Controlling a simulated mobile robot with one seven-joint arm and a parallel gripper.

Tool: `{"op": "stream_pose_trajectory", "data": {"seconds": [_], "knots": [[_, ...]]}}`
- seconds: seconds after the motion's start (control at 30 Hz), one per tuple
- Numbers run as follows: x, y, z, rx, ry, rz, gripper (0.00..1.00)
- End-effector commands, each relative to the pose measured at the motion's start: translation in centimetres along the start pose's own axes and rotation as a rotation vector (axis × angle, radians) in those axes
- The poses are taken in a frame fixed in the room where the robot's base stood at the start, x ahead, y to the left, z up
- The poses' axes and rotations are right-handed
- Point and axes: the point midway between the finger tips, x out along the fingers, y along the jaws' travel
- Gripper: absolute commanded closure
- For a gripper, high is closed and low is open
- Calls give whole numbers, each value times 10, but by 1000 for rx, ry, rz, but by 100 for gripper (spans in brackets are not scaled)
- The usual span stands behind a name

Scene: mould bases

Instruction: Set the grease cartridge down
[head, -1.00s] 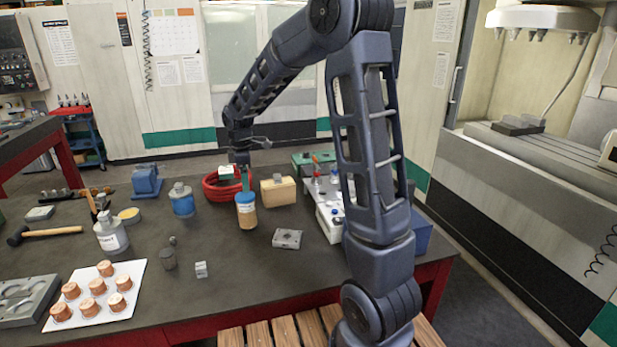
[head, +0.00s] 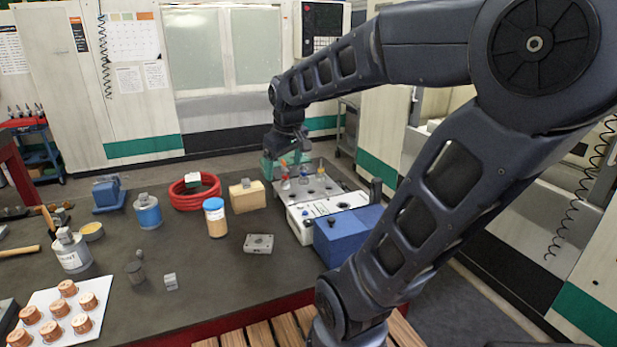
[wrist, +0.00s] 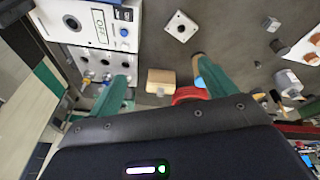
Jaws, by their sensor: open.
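The grease cartridge (head: 216,220), an amber cylinder with a blue-and-white lid, stands upright on the dark workbench (head: 205,265). Nothing touches it in the head view. My gripper (head: 287,158) is to the right of it and farther back, above the back of the grey-and-white fixture. In the wrist view my gripper (wrist: 162,85) shows two green fingers spread wide, with nothing held between them. A bit of blue shows beside the right finger there; I cannot tell whether it is the cartridge's lid.
The white fixture (head: 300,220) and blue box (head: 345,238) are at the right.

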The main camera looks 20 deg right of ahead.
Motion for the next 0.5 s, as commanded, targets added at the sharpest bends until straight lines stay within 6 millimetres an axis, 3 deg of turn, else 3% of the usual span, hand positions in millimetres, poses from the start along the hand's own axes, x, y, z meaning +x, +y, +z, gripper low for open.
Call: {"op": "stream_pose_trajectory", "data": {"seconds": [0.2,0.33,0.5], "knots": [[-14,2,55,241,62,25,16],[-17,1,76,342,87,31,16],[-17,0,89,402,100,33,16]]}}
